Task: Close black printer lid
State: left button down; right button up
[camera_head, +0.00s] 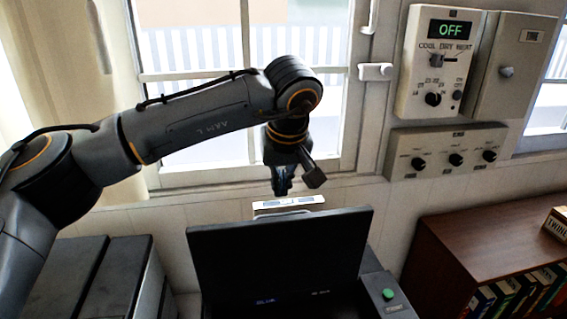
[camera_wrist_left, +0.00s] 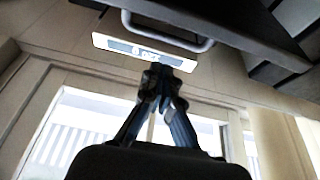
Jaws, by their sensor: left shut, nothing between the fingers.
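The black printer lid (camera_head: 280,255) stands raised and tilted at the bottom middle of the head view. Its dark underside hides most of the printer body. A pale label strip (camera_head: 288,202) and part of a grey handle show at its top edge. My left gripper (camera_head: 283,192) is just above and behind that edge, pointing down, shut and empty. In the left wrist view, the lid (camera_wrist_left: 235,22) is at the top, with its grey bar handle (camera_wrist_left: 168,40) and label strip (camera_wrist_left: 120,45). The gripper's fingertips (camera_wrist_left: 158,72) are together just below the strip; I cannot tell whether they touch it.
A green button (camera_head: 388,294) is on the printer's right side. A window and its sill (camera_head: 340,178) are close behind my left gripper. Dark boxes (camera_head: 95,270) stand to the left, a brown bookcase (camera_head: 490,240) to the right. Control panels (camera_head: 445,150) hang on the wall.

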aim_at(282, 213)
pick_arm(q)
jog(key=shift+x, duration=1.05)
jog(key=s+p, duration=0.2)
jog(key=s, duration=0.1)
jog(key=shift+d+f, duration=0.1)
jog(key=shift+d, duration=0.25)
jog(key=shift+s+f, duration=0.15)
jog(key=shift+s, duration=0.3)
